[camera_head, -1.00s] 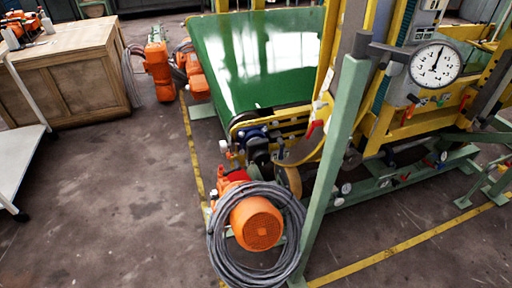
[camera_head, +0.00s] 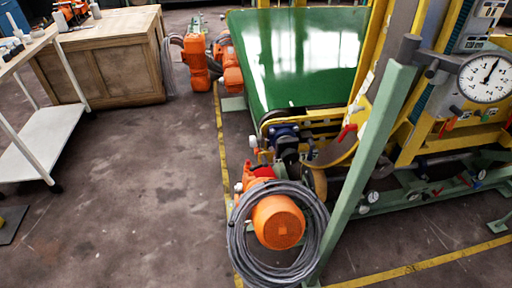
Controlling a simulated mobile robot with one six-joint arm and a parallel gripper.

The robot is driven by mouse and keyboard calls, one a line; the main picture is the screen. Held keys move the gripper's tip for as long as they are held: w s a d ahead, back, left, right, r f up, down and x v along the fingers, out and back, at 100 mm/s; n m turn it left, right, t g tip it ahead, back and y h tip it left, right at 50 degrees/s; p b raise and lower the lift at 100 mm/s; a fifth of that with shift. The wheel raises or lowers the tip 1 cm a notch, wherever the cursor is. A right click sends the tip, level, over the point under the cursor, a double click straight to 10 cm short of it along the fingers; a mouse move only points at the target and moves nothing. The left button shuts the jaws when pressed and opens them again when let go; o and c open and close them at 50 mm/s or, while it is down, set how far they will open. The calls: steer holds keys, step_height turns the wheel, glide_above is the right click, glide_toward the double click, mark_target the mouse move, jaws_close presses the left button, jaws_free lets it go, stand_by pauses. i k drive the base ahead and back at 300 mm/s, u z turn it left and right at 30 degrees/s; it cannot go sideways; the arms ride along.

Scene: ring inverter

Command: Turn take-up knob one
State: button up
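The machine with a green belt (camera_head: 300,65) stands right of centre. At the belt's near end are dark roller parts and a small white knob-like part (camera_head: 253,141). Several small round white-faced parts, one of them here (camera_head: 372,197), sit low along the green base rail. No label is readable, so I cannot tell which part is take-up knob one. A red lever (camera_head: 347,131) sits on the yellow frame, and a white dial gauge (camera_head: 487,79) hangs at the upper right. My gripper is not in view.
An orange motor (camera_head: 278,222) with a coiled grey cable (camera_head: 238,235) stands before the belt end. A slanted green post (camera_head: 372,150) rises right of it. A wooden cabinet (camera_head: 105,70) and white cart (camera_head: 35,150) stand left. The floor between (camera_head: 140,200) is clear.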

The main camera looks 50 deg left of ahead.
mark_target(254, 141)
steer(key=z, duration=0.3)
steer(key=k, duration=1)
steer(key=z, duration=1)
steer(key=k, duration=0.15)
steer(key=u, duration=2.65)
steer(key=i, duration=0.3)
